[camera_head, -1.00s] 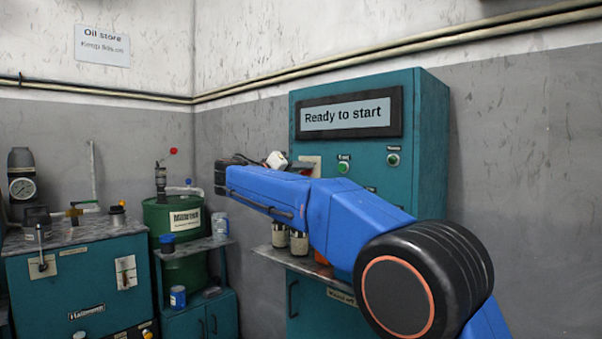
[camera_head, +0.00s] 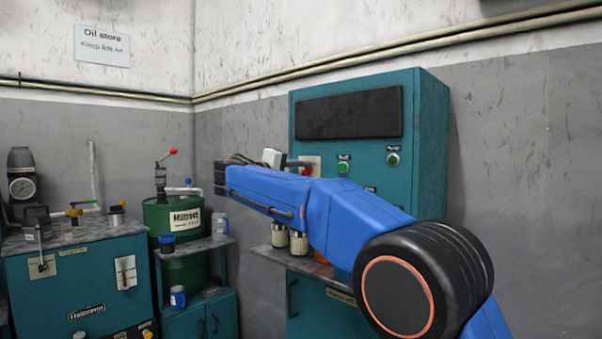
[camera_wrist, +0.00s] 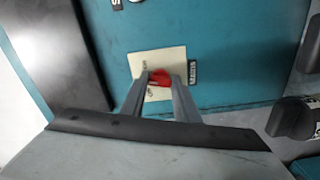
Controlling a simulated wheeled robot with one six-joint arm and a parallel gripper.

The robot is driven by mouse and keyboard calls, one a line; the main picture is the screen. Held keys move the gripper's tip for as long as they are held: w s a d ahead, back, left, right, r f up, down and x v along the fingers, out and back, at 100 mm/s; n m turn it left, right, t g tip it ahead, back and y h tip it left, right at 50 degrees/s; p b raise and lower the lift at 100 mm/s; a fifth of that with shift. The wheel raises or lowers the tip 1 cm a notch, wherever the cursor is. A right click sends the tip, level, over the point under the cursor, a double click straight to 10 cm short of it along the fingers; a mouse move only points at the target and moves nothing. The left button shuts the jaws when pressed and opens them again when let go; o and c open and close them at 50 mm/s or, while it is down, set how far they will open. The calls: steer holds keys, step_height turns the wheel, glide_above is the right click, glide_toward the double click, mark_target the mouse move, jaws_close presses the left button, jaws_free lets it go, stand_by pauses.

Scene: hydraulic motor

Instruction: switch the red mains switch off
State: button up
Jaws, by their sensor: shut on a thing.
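The red mains switch (camera_wrist: 159,78) sits on a cream plate (camera_wrist: 172,60) on the teal control cabinet, beside a label reading MAINS. In the wrist view my gripper (camera_wrist: 160,82) is shut on the red handle, one finger on each side of it. In the head view the red handle (camera_head: 307,169) shows just above my blue arm, at the left of the cabinet front. My gripper (camera_head: 285,160) is partly hidden there by the arm. The display (camera_head: 350,113) on the cabinet is dark and blank.
A worktop below carries canisters (camera_head: 299,243). A green drum (camera_head: 174,218) and a teal machine (camera_head: 80,275) stand to the left.

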steer(key=n, duration=1.2)
steer(key=shift+f, duration=0.1)
stand_by(0.6)
steer(key=o, duration=1)
steer(key=shift+a, duration=0.1)
steer(key=shift+o, duration=0.2)
steer(key=v, duration=1.7)
steer(key=shift+s, duration=0.2)
steer(key=shift+a, duration=0.1)
